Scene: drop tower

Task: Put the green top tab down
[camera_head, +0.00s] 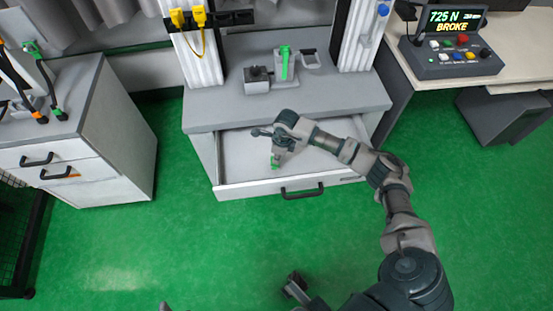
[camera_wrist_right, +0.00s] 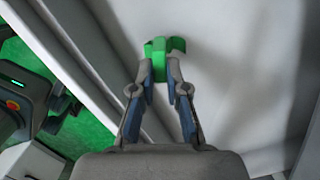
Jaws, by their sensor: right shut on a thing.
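The green top tab (camera_head: 274,162) is a small green piece with a hooked end. My right gripper (camera_head: 279,147) is shut on it, inside the open drawer (camera_head: 240,188). The right wrist view shows the green tab (camera_wrist_right: 158,47) between the fingertips of the right gripper (camera_wrist_right: 159,72), over the pale drawer floor (camera_wrist_right: 235,70). I cannot tell whether the tab touches the floor. My left gripper does not show clearly in either view.
Above the drawer, the grey bench top (camera_head: 345,95) carries another green piece (camera_head: 284,62) in a grey fixture. A control box (camera_head: 450,52) at the right reads "725 N BROKE". The drawer floor around the tab looks clear. A white cabinet (camera_head: 125,135) stands left.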

